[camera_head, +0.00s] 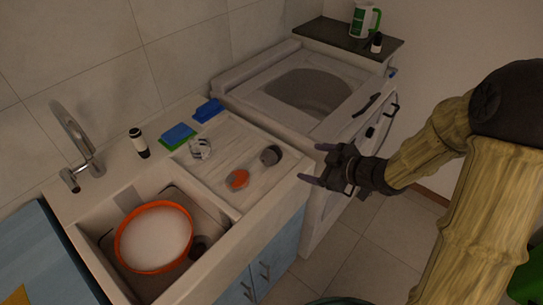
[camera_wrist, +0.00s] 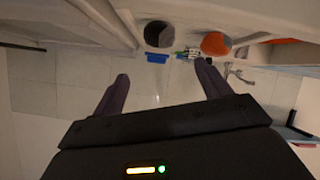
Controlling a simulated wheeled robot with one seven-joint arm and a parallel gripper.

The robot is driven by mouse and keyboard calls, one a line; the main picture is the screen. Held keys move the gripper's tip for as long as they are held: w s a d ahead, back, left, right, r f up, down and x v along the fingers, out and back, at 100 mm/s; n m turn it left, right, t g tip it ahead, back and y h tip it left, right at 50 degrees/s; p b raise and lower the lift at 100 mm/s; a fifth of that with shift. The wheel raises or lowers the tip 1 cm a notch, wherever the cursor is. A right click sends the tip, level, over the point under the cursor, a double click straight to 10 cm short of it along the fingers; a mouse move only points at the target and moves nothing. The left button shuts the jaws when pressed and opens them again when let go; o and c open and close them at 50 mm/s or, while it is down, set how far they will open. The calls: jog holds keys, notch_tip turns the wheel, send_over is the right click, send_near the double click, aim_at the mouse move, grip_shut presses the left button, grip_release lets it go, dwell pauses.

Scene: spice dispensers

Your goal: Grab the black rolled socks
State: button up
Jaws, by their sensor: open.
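The black rolled socks appear to be the dark round bundle (camera_head: 271,155) on the right part of the sink's drainboard (camera_head: 220,186). In the wrist view the dark bundle (camera_wrist: 158,34) shows at the top middle, ahead of the fingers. My gripper (camera_head: 310,163) is open and empty, to the right of the bundle and apart from it, just past the counter's front edge. In the wrist view its two fingers (camera_wrist: 162,72) are spread, with nothing between them.
Blue sponges (camera_head: 178,134) lie behind. An orange-rimmed bowl (camera_head: 154,237) sits in the sink. A washing machine (camera_head: 345,180) stands right of the counter.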

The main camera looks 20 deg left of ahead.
aim_at(276, 156)
jog(key=x, duration=1.1)
jog(key=shift+a+f, duration=0.1)
jog(key=shift+f, duration=0.05)
jog(key=shift+p+x, duration=0.3)
jog(key=shift+x, duration=2.35)
jog(key=shift+s, duration=0.1)
jog(key=c, duration=0.8)
